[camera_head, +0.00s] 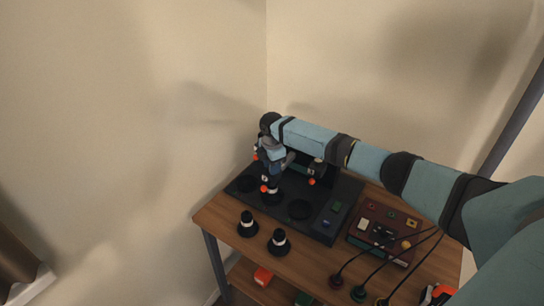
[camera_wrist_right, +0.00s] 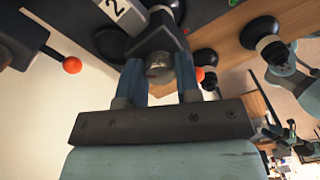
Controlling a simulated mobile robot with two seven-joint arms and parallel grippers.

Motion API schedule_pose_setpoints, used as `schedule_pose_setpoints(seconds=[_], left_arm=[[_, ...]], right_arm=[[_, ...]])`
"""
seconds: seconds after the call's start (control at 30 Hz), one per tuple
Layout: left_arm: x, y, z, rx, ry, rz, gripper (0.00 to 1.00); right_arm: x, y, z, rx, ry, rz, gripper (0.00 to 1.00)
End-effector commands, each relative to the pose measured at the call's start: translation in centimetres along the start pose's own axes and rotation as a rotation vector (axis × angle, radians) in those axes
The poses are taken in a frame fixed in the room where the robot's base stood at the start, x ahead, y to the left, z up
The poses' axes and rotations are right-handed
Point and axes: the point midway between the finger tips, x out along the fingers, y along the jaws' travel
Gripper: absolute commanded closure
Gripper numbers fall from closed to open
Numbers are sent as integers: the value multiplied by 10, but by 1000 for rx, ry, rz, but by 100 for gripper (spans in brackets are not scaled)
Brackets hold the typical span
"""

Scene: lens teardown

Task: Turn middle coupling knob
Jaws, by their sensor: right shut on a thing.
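My right gripper (camera_head: 271,170) reaches in from the right and is over the middle of the dark board, among the coupling units. In the right wrist view its two blue fingers (camera_wrist_right: 158,82) are shut on a round grey metal knob (camera_wrist_right: 158,67), one finger on each side. The knob sits on the end of a black block (camera_wrist_right: 158,36) beside a white label with a "2" (camera_wrist_right: 117,8). In the head view I cannot make out the knob behind the gripper. My left gripper is in neither view.
The dark board (camera_head: 323,229) lies on a wooden table (camera_head: 213,222) in the wall corner. An orange ball (camera_wrist_right: 71,65) on a neighbouring unit is left of the fingers. Two black-and-white lens pieces stand in front (camera_head: 247,226), (camera_head: 279,242). A brown box (camera_head: 356,240) with cables is to the right.

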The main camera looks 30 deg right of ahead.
Motion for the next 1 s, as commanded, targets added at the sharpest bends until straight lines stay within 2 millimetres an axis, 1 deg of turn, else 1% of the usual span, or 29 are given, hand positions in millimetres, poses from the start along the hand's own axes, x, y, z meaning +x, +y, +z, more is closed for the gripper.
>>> schedule_pose_setpoints(seconds=[0.03,0.27,0.4,0.5,0.7,1.0], left_arm=[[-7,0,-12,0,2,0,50],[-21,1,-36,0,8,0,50],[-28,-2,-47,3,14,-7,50],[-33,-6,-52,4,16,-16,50],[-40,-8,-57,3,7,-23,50],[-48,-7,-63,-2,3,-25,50]], right_arm=[[-5,-1,0,44,1,-3,92],[-5,0,-1,262,1,-2,92],[-4,-1,0,394,0,-3,92],[-4,0,0,485,0,-2,92],[-3,0,0,642,0,-2,92],[-2,0,1,793,-1,-1,92]])
